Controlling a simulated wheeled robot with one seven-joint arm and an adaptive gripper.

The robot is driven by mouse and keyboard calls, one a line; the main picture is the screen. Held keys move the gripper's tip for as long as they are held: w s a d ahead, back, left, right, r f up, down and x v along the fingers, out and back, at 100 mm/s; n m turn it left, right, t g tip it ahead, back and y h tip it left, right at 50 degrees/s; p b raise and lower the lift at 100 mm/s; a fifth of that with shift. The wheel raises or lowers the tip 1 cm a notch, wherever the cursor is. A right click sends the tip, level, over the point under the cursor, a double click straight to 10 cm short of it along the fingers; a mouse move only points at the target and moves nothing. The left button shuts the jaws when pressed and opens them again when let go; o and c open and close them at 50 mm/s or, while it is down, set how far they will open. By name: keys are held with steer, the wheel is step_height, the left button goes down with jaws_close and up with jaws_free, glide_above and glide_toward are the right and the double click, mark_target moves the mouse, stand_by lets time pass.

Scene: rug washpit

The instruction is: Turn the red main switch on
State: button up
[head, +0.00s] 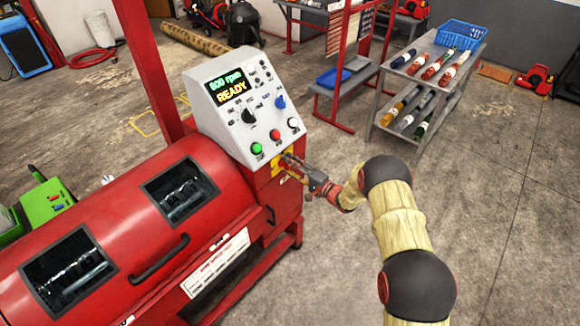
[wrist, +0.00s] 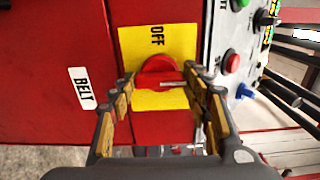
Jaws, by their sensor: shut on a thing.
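The red main switch (wrist: 158,66) is a round red knob on a yellow plate (wrist: 180,37) marked OFF, seen turned sideways in the wrist view. My gripper (wrist: 158,80) has one finger on each side of the knob and is shut on it. A red bar of the knob lies crosswise between the fingertips. In the head view my gripper (head: 298,164) reaches the yellow plate (head: 279,168) on the front of the red machine, below the control panel. The knob is largely hidden there by the fingers. Any ON marking is not visible.
The grey control panel (head: 210,88) has a lit display reading READY, a green button (head: 256,148), a red button (head: 274,134) and a blue knob (head: 280,101). The red drum machine (head: 130,215) fills the lower left. A bottle shelf (head: 445,85) stands at the back right. Floor right of my arm is clear.

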steer(key=o, duration=1.2)
steer(key=shift+c, duration=0.2)
steer(key=v, duration=1.2)
